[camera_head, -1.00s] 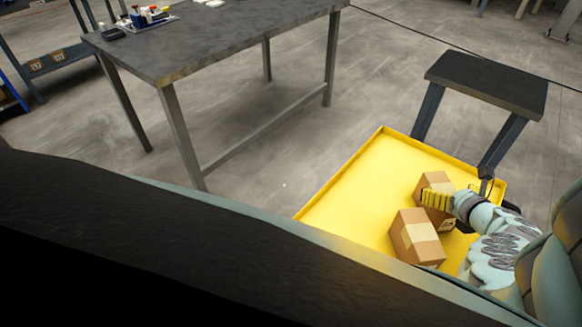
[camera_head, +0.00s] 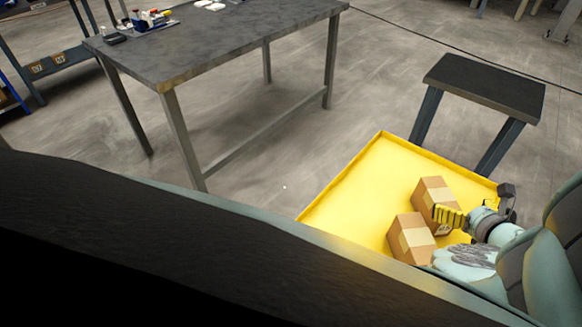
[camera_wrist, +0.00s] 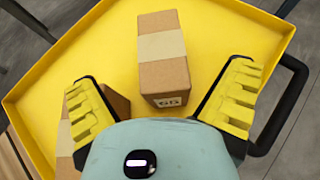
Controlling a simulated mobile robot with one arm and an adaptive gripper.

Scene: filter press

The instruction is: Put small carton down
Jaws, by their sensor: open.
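A small brown carton (camera_head: 434,193) with a pale tape band stands on the yellow tray (camera_head: 350,185). In the wrist view this carton (camera_wrist: 163,60) lies ahead between my fingers, clear of both, with a printed label on its near face. My gripper (camera_head: 449,217) is open and empty, with its yellow ribbed fingers at the near side of that carton. In the wrist view my gripper (camera_wrist: 162,90) has its fingers spread wide. A second taped carton (camera_head: 411,238) stands on the tray nearer to me. It shows partly behind the left finger (camera_wrist: 118,103).
The tray has a raised rim, and a dark handle (camera_wrist: 292,85) is on its right in the wrist view. A dark-topped stool (camera_head: 487,82) stands beyond the tray. A grey table (camera_head: 215,45) is at upper left. The tray's left part is bare.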

